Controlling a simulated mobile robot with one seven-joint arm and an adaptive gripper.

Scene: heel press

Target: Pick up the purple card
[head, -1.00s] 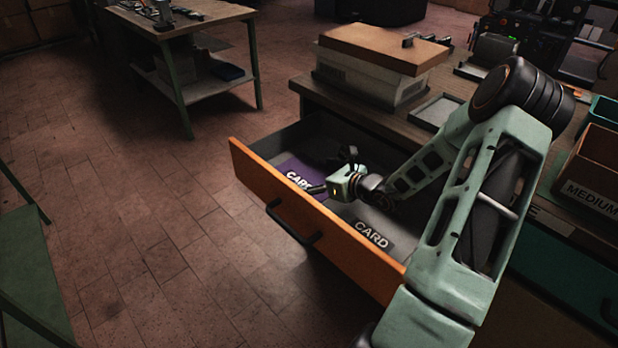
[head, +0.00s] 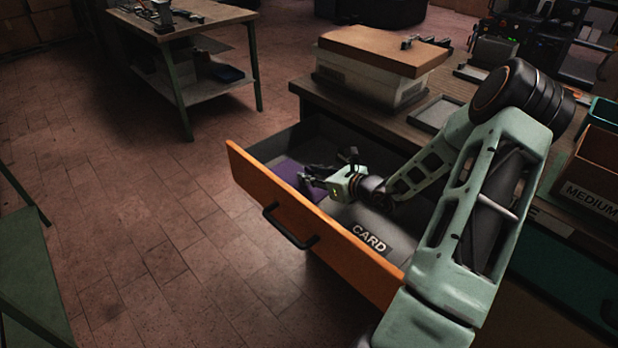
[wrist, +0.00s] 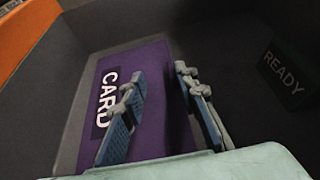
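The purple card (head: 287,172) lies flat in the open orange-fronted drawer (head: 310,237), towards its left end. In the wrist view the purple card (wrist: 158,88) fills the middle, with a dark label reading CARD (wrist: 104,100). My gripper (head: 307,178) is inside the drawer, over the card, and partly hides it in the head view. In the wrist view my gripper (wrist: 155,85) has its two blue-padded fingers apart, with only purple surface between them. I cannot tell whether the fingertips touch the card.
Another CARD label (head: 370,238) shows on the grey drawer floor, nearer the front right. A READY label (wrist: 283,73) is on a dark surface in the wrist view. The drawer's walls stand close around my gripper. A white box with a brown lid (head: 384,52) sits on the bench above.

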